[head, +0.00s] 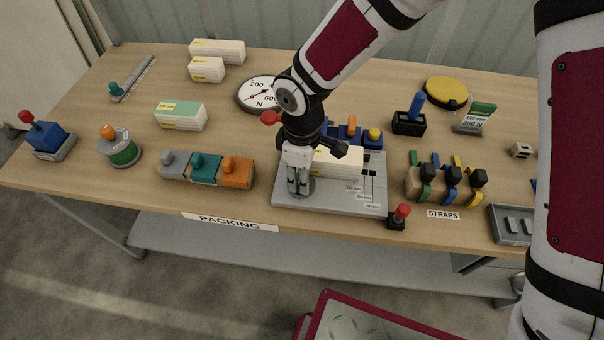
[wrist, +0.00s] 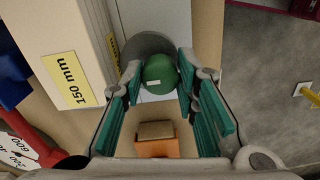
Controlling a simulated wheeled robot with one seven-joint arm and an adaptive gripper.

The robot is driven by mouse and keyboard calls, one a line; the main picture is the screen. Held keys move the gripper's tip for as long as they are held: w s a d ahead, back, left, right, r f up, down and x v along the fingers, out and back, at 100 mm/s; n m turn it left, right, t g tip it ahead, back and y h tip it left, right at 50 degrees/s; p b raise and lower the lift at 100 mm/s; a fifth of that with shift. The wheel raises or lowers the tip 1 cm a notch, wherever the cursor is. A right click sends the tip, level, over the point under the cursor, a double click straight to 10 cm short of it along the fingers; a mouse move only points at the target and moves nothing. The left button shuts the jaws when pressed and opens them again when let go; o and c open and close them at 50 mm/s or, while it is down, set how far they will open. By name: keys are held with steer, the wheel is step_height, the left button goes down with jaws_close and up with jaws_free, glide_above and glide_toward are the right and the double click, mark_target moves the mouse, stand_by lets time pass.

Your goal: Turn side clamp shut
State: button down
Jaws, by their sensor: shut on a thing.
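The side clamp shows in the wrist view as a round green knob (wrist: 160,73) over a grey round base (wrist: 147,45). My gripper (wrist: 158,78) has its teal-padded fingers on both sides of the knob and is shut on it. In the head view my gripper (head: 298,188) points down at the left front part of the grey fixture plate (head: 330,201); the knob is hidden there by the fingers. A white carton (head: 342,161) lies on the plate just right of my gripper. Its yellow 150 mm label (wrist: 73,78) shows in the wrist view.
An orange block (head: 238,172) ends a row left of the plate. A red-knobbed black piece (head: 398,217) stands at the plate's front right corner. Blue clamps (head: 345,133) stand behind the carton. A round gauge (head: 259,94) is behind my gripper. Straps (head: 446,184) lie at right.

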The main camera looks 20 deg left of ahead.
stand_by(0.3)
steer(key=c, duration=1.2)
jaws_free()
steer(key=shift+c, duration=0.2)
